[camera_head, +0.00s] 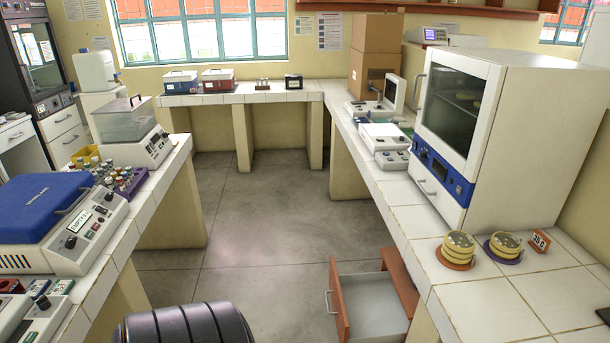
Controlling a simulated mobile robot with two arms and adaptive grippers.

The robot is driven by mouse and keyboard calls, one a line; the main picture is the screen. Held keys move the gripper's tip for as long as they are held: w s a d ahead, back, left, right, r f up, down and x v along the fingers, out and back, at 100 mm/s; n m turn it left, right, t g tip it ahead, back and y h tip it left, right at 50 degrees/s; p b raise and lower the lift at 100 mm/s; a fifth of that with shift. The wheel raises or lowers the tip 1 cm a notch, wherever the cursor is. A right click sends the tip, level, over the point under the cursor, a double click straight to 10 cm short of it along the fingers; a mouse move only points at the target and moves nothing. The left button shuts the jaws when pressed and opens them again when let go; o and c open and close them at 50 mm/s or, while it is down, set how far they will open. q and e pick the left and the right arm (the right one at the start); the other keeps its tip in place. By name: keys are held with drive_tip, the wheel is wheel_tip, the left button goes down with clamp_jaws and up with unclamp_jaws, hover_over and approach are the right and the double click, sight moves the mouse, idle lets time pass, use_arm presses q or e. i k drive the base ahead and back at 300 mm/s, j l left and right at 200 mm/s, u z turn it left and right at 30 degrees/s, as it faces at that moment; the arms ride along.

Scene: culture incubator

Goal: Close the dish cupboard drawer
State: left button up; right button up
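An open drawer (371,301) shows at the bottom centre, low under the right counter. It has a brown wooden front (339,305) with a light handle (329,303) on its left side. The drawer is pulled out leftward into the aisle, and its pale inside looks empty. A brown cupboard part (400,280) shows behind it at the counter's side; the rest of the cupboard is hidden or out of the picture. Neither of my grippers is in view.
The left counter (150,208) carries lab machines. The floor (270,220) between is clear.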

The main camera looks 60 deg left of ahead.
sight(368, 308)
drive_tip(key=u, duration=1.65)
